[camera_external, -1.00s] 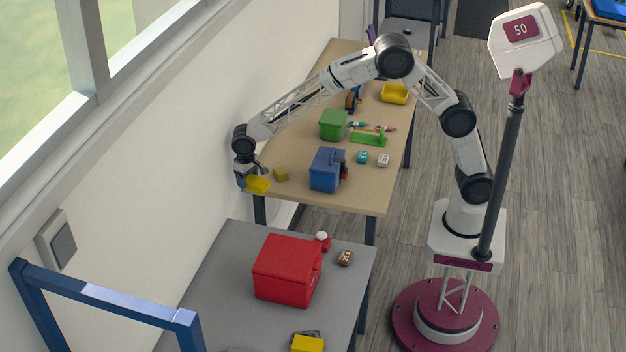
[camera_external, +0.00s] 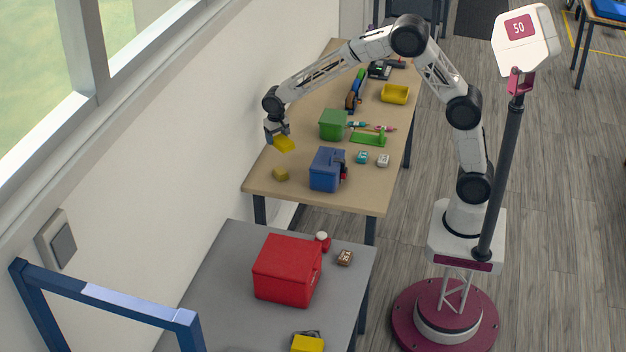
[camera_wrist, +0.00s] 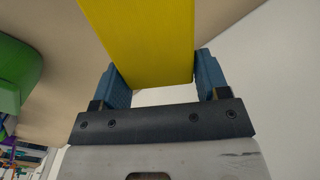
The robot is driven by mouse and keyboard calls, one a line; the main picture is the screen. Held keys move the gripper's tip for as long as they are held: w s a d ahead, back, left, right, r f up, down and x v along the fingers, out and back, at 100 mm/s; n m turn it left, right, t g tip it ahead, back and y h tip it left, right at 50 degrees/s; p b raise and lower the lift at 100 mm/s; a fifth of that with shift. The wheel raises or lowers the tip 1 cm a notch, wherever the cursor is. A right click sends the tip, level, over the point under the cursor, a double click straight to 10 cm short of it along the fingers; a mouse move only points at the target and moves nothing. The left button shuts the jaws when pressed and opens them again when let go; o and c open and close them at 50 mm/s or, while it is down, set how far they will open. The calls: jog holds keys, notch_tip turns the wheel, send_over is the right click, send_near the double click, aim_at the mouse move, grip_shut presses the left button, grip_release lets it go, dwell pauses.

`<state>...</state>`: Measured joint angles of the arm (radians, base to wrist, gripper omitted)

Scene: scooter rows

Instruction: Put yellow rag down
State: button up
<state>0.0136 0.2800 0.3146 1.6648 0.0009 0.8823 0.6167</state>
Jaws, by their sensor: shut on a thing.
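My gripper (camera_external: 278,136) is shut on the yellow rag (camera_external: 285,144), a flat yellow piece that hangs tilted below the fingers. In the external view it appears above the tan table's left side, near the wall, behind the blue box. In the wrist view the yellow rag (camera_wrist: 148,40) fills the space between the two blue fingers (camera_wrist: 160,85). The far end of the rag runs out of the wrist view. I see no contact between the rag and the table.
A red box (camera_external: 287,270) stands on the grey table (camera_external: 215,290). The white wall is close on the left.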

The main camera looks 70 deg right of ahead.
jog(key=s+d+m, duration=0.1)
jog(key=s+d, duration=0.2)
jog(key=d, duration=0.7)
jog(key=shift+s+d+r+m, duration=0.35)
jog(key=shift+s+m, duration=0.05)
jog(key=shift+f, duration=3.15)
jog(key=shift+f, duration=1.9)
jog(key=shift+f, duration=0.1)
jog(key=o, duration=0.9)
